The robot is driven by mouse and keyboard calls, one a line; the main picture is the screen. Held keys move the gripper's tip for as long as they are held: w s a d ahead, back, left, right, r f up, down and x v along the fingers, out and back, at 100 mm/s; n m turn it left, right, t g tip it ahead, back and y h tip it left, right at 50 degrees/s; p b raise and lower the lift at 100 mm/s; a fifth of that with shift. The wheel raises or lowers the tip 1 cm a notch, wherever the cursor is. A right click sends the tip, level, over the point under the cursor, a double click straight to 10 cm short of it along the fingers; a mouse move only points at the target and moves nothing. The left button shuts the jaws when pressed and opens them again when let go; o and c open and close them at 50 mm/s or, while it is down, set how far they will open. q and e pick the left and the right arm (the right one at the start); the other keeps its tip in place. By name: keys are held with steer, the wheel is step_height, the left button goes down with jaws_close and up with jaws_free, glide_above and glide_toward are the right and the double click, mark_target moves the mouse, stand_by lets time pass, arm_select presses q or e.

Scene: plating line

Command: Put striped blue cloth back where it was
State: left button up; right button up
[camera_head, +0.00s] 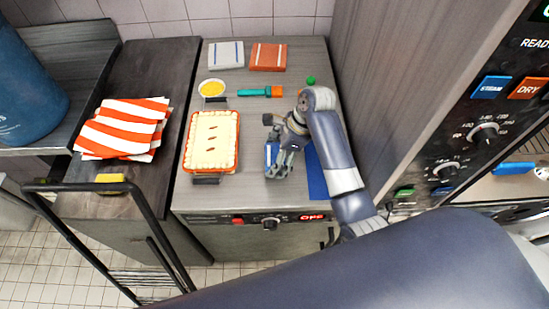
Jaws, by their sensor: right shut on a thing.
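My right gripper (283,163) points down over the right part of the grey worktop (256,188). It is shut on a small blue piece with a pale band, which looks like the striped blue cloth (269,152). The fingers hide much of it, and I cannot tell whether it touches the worktop. A plain blue mat (317,172) lies just right of the gripper, partly under my arm. At the back of the worktop lie a folded white cloth with blue stripes (227,55) and a folded orange cloth (268,57). My left gripper is not in view.
A pie in an orange dish (211,143) stands left of the gripper. Behind it are a yellow-filled bowl (212,88), a teal-and-orange tool (261,92) and a green item (311,80). An orange-striped cloth (124,128) lies on the dark left counter. A tall cabinet closes the right side.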

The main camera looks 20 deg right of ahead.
steer(key=shift+w, duration=0.3)
steer(key=shift+f, duration=0.15)
step_height(320, 180, down, 2)
steer(key=shift+f+p, duration=0.1)
steer(key=shift+p, duration=0.45)
steer(key=shift+f, duration=0.55)
steer(key=shift+a+f, duration=0.1)
steer(key=shift+f, duration=0.05)
steer(key=o, duration=1)
steer(key=shift+c, duration=0.2)
